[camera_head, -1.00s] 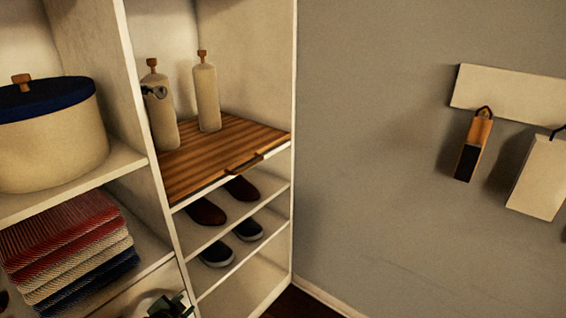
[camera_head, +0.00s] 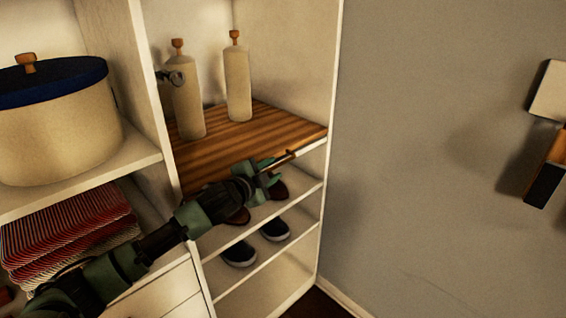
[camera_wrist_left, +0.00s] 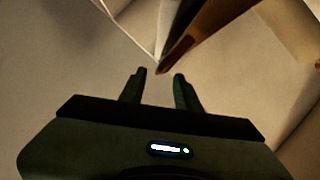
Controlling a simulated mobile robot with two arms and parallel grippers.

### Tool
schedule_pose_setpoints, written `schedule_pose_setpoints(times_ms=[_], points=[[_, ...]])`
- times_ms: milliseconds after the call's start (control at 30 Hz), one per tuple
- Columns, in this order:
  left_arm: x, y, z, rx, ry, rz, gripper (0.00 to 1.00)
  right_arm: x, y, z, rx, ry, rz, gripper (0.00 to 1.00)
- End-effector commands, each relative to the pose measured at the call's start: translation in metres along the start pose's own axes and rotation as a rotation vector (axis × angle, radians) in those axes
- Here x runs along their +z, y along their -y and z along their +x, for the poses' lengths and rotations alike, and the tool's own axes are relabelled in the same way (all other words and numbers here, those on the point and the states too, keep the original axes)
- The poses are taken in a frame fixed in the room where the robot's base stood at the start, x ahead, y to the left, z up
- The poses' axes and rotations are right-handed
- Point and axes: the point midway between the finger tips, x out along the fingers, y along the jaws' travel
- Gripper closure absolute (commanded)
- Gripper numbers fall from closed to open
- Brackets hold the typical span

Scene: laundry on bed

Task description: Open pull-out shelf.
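The pull-out shelf (camera_head: 230,137) is a striped brown wooden board in the white cabinet. Two tall beige bottles with wooden stoppers (camera_head: 238,85) stand on it. Its handle (camera_head: 287,157) on the front edge is partly covered by my left gripper (camera_head: 275,171). The gripper reaches in from the lower left, at the front edge. In the left wrist view its two fingers (camera_wrist_left: 158,88) are apart with an empty gap. A brown pointed piece (camera_wrist_left: 180,55), likely the handle, lies just beyond the fingertips; contact cannot be told. My right gripper is not in view.
Shoes (camera_head: 240,252) sit on white shelves below. To the left are a large beige pot with a blue lid (camera_head: 55,125) and folded striped cloths (camera_head: 65,225). The cabinet's right side panel (camera_head: 331,150) is close by. The grey wall (camera_head: 430,140) is at the right.

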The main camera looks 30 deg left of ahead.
Motion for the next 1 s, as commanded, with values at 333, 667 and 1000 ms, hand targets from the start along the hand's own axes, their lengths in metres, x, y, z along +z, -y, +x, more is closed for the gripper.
schedule_pose_setpoints(times_ms=[333,667,1000], points=[[-0.001,0.001,0.047,0.0,0.0,-0.002,0.68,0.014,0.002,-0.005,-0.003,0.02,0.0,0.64],[0.0,0.0,0.054,0.001,0.0,-0.001,0.68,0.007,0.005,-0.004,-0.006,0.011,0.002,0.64],[0.0,-0.001,0.054,0.001,0.0,-0.001,1.0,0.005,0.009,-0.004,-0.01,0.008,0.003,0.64]])
